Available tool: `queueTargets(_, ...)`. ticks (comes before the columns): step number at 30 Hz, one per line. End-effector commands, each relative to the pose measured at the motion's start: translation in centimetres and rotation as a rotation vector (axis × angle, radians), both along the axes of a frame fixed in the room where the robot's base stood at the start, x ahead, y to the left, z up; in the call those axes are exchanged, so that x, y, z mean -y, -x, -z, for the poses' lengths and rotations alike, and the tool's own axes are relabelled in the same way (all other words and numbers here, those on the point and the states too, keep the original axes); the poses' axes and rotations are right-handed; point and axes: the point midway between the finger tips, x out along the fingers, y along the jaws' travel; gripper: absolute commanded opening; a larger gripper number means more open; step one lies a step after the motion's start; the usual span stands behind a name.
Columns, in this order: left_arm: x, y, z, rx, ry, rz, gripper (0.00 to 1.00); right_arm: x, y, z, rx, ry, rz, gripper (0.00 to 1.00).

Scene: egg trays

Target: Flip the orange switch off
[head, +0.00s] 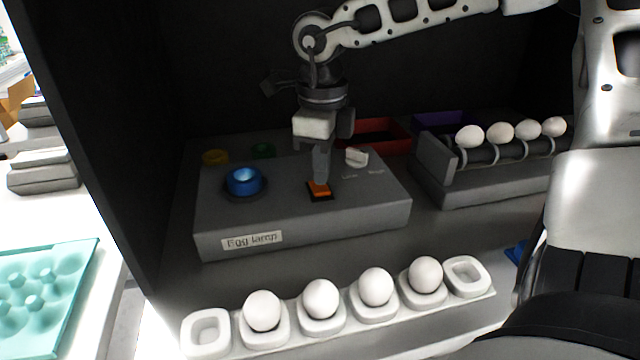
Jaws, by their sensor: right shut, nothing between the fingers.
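The orange switch (319,189) sits in a black frame on top of the grey egg lamp box (225,215), right of a round blue lamp ring. My right gripper (320,178) points straight down at the switch, its fingers shut with nothing between them. The fingertips are at the back edge of the switch and hide part of it; I cannot tell for sure whether they touch it. Which way the switch is tipped is too small to tell. My left gripper is not in view.
A holder row (405,329) with several white eggs stands in front of the box. A rail rack (437,158) with more eggs stands at right. A red bin (402,136) is behind the box. Dark walls enclose the left and back. A teal tray (75,262) lies at far left.

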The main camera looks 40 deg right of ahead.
Motion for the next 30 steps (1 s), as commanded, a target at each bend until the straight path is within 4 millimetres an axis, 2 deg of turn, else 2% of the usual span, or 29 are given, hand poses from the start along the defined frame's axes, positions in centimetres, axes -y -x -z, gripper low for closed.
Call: queueTargets(30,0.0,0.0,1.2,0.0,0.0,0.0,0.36,0.0,0.0,1.2,0.0,0.0,0.0,0.0)
